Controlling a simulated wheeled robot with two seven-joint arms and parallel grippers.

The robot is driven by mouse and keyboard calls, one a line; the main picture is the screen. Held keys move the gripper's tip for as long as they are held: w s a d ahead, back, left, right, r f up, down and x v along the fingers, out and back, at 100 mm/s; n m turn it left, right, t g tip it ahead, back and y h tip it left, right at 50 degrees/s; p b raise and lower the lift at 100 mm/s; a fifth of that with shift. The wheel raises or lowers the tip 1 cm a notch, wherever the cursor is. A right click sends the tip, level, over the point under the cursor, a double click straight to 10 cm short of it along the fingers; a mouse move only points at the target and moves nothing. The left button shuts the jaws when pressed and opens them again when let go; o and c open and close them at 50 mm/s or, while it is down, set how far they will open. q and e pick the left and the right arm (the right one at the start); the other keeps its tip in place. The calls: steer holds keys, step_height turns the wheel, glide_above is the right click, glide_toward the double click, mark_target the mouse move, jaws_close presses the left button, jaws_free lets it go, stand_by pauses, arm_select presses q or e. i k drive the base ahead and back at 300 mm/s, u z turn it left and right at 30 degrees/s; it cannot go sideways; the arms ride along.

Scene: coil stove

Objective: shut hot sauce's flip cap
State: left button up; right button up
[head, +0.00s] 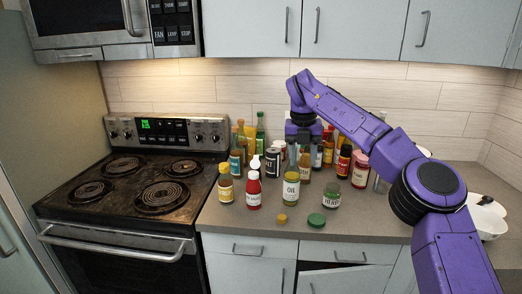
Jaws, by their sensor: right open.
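The hot sauce, a red bottle (253,193) with a white top, stands upright near the front of the counter, right of the stove. Its white flip cap (256,162) appears raised above the bottle neck, so it looks open. My right gripper (302,140) is open and points down over the bottle group, to the right of and behind the hot sauce, apart from it. Its fingertips are partly hidden among the bottles and are small in this view. My left gripper is not in view.
An oil bottle (291,188) and an amber bottle (225,186) flank the hot sauce. A herbs jar (332,197) stands right. Several bottles crowd behind. A yellow cap (282,218) and a green lid (317,220) lie in front. The coil stove (130,220) is left.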

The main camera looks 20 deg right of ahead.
mark_target(256, 164)
steer(key=i, duration=0.9)
steer(key=u, duration=0.05)
